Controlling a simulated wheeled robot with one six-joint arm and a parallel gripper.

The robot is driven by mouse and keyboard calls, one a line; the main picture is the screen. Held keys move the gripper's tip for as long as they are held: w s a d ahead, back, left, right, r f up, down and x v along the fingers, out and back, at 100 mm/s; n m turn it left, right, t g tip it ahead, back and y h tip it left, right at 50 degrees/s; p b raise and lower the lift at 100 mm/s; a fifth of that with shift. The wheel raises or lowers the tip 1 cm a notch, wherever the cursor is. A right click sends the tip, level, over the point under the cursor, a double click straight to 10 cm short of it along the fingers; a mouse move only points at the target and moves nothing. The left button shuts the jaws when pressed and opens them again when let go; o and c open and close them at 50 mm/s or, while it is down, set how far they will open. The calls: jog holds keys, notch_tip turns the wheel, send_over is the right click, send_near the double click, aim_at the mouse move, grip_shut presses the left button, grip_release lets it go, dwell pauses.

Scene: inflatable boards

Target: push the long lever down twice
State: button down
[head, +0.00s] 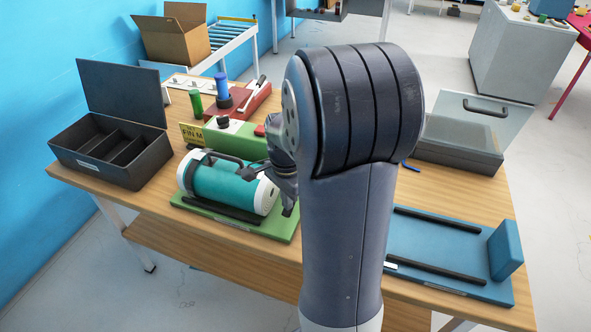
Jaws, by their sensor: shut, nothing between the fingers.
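A slim lever with a pale shaft and dark tip (254,90) leans up from a red base (238,101) near the back of the wooden table; it looks like the long lever, though I cannot be sure. The cylinder lies on a green board (238,226). Whether the fingers touch the cylinder or its handle, I cannot tell. My arm hides part of the table middle.
An open dark compartment box (112,166) stands at left. A blue board with dark rails (448,247) and a grey case (455,150) are at right.

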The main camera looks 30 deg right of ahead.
notch_tip(320, 180, up, 11)
jog(key=p, duration=0.8)
jog(key=shift+r+p, duration=0.15)
jog(key=shift+p, duration=0.2)
